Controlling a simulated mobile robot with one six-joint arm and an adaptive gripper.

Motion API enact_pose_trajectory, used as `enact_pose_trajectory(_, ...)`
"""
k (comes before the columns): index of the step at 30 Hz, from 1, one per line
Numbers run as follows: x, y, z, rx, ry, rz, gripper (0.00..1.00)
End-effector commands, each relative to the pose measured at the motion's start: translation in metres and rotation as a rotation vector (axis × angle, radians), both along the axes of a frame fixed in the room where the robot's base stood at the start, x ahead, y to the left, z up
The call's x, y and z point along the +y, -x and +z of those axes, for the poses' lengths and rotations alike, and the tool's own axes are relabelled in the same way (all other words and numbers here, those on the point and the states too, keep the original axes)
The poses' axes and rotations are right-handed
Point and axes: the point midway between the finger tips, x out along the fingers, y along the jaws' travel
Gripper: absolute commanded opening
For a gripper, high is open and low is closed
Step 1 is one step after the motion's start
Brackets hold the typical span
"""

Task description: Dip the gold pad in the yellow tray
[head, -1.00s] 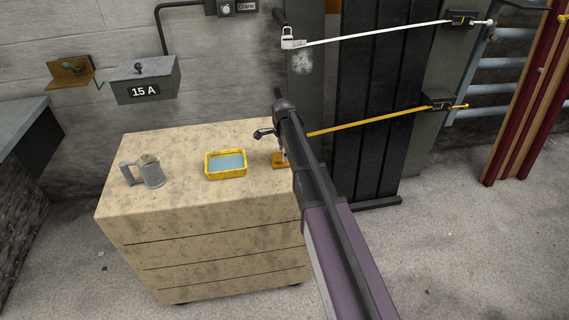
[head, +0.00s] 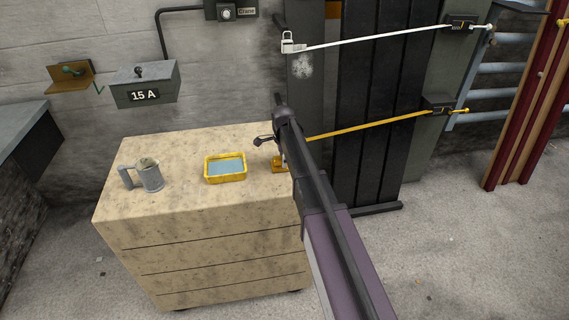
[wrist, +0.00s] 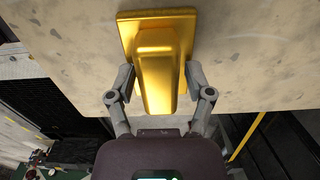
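The gold pad (wrist: 160,45) is a flat gold plate with a raised tapered handle. In the head view the gold pad (head: 278,165) sits at the right end of the cabinet top, partly behind my arm. The two fingers of my gripper (wrist: 160,82) stand on either side of the handle, close to it; I cannot tell if they press on it. In the head view my gripper (head: 280,148) is mostly hidden at the pad. The yellow tray (head: 225,179) lies left of the pad, a short gap away, with blue-grey content inside.
A grey metal mug (head: 149,176) stands on the stone-patterned cabinet (head: 190,200), left of the tray. A grey box marked 15 A (head: 144,83) hangs on the wall behind. White and yellow bars (head: 380,122) cross dark panels at the right.

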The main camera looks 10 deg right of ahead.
Motion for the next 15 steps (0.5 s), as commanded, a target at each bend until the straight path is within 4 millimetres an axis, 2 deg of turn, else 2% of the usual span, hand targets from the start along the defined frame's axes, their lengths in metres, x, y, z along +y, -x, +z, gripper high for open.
enact_pose_trajectory(1,-0.0001,0.0,0.0,0.0,0.0,0.0,0.35)
enact_pose_trajectory(4,-0.0002,0.0,0.0,0.0,0.0,0.0,0.06)
enact_pose_trajectory(5,-0.0002,-0.0001,0.0,0.0,0.0,0.0,0.0)
enact_pose_trajectory(15,-0.0004,-0.0002,0.0005,0.0,0.0,0.0,0.0)
